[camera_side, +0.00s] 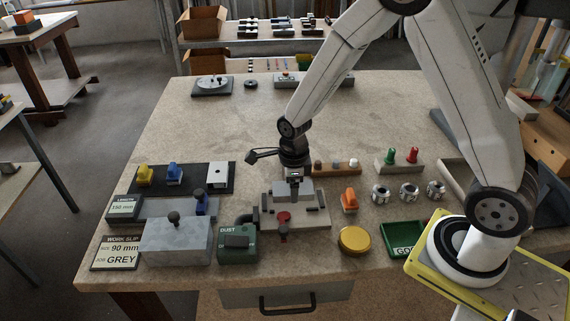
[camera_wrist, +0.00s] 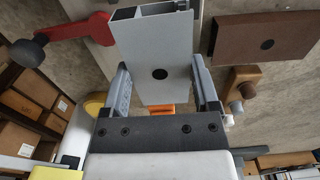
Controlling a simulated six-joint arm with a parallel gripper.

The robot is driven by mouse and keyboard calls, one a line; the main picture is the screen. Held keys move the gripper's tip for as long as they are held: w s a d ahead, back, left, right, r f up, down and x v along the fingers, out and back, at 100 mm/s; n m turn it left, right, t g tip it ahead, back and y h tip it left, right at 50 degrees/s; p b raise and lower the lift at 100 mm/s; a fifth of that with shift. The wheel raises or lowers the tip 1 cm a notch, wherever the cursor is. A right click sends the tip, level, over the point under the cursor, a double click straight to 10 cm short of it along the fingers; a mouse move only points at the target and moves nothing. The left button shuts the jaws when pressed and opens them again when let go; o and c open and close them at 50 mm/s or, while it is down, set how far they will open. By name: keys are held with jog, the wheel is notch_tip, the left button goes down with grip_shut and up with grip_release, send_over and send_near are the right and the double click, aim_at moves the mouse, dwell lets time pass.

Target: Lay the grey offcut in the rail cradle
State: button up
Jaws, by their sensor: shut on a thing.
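My gripper (camera_wrist: 162,92) is shut on a grey hollow profile piece (camera_wrist: 150,45), which I take to be the grey offcut. The piece has a round hole in its face and an open, chambered end; it sits between both fingers. In the side view my gripper (camera_side: 294,178) is low over a pale fixture plate (camera_side: 318,217) with a red clamp lever (camera_side: 284,217), and the grey piece (camera_side: 292,192) is below the fingers. I cannot tell whether it touches the plate. I cannot tell for sure which thing is the rail cradle.
A grey box with a knob (camera_side: 177,243) and a green dust unit (camera_side: 238,246) stand left of the plate. A dark rack (camera_side: 205,184) is behind them. An orange piece (camera_side: 349,200), metal rings (camera_side: 409,192), a yellow disc (camera_side: 354,240) and a green tray (camera_side: 402,238) lie right.

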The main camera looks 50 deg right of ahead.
jog(key=shift+f, duration=1.2)
jog(key=shift+f, duration=0.1)
jog(key=o, duration=1.1)
notch_tip(320, 180, up, 12)
jog(key=shift+s, duration=0.15)
